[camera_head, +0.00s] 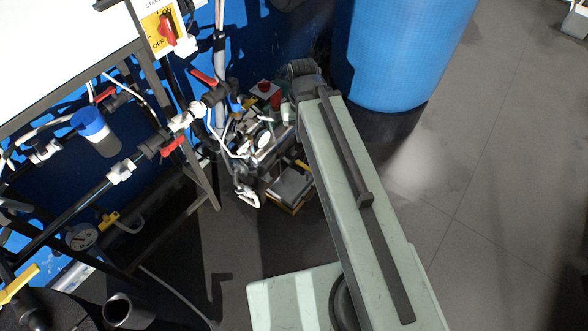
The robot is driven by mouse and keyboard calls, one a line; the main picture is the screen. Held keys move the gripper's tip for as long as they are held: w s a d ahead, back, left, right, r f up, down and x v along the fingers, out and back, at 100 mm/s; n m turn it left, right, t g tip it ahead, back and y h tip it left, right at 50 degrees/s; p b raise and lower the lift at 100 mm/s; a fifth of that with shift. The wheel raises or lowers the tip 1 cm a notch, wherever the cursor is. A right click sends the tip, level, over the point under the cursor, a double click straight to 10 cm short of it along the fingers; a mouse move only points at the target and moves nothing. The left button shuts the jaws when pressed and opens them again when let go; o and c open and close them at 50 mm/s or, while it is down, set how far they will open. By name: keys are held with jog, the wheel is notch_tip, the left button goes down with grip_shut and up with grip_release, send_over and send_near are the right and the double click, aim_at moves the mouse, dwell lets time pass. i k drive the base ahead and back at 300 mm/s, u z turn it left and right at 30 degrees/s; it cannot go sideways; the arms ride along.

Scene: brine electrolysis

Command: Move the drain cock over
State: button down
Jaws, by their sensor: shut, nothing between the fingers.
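Several valves show on the pipework at left, and I cannot tell which one is the drain cock. A small yellow-handled cock (108,219) sits low beside the gauge. A larger yellow lever (19,284) is at the lower left edge. Red-handled valves (204,77) sit on the pipe higher up. My pale green arm link reaches up the middle to its dark joint. What looks like my gripper (247,195), small and white-tipped, is left of the arm, over the floor and right of the pipework. It looks shut and empty, touching no valve. Clutter makes its outline hard to read.
A switch plate (162,28) is above. A big blue drum (394,50) stands behind my arm. Grey floor (500,180) at right is clear.

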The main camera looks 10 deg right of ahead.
aim_at(299, 163)
jog(key=u, duration=1.65)
jog(key=k, duration=0.5)
jog(key=u, duration=0.25)
